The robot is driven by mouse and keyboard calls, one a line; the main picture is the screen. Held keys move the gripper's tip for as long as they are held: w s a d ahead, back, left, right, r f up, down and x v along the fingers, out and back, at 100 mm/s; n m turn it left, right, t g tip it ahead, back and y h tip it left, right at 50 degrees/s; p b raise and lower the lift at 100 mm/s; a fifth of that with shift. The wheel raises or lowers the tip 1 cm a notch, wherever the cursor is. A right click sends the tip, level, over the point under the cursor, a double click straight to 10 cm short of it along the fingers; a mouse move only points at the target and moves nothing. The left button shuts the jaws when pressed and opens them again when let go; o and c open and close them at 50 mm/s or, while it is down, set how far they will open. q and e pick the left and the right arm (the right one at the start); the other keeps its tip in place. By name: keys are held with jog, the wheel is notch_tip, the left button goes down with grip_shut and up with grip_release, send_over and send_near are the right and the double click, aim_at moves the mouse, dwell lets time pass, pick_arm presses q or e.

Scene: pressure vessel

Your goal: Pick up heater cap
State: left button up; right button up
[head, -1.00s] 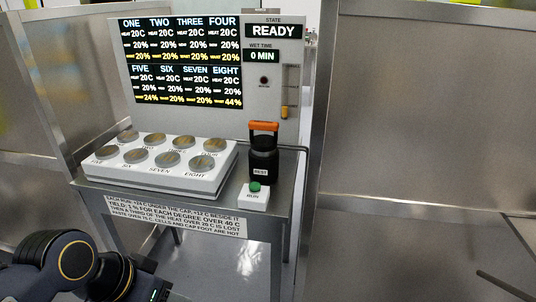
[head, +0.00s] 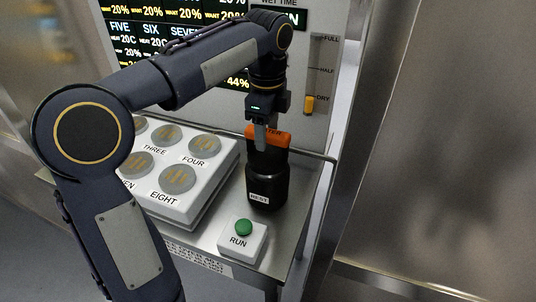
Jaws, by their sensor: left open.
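The heater cap (head: 277,137) has an orange handle on a black body and sits on the black stand labelled REST (head: 267,185) on the metal table. My left gripper (head: 263,138) is right above it, pointing down, with its fingers at the orange handle. The fingers are open, and they hide part of the handle. Whether they touch it I cannot tell. My right gripper is not in view.
A white block with round numbered cells (head: 206,147) stands left of the cap. A RUN box with a green button (head: 243,228) is in front. The display panel (head: 326,95) with an orange level slider stands behind. A metal wall is at right.

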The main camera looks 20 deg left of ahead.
aim_at(267, 150)
pick_arm(q)
notch_tip(267, 150, down, 4)
jog(key=shift+r, duration=0.1)
jog(key=shift+r, duration=0.1)
grip_shut()
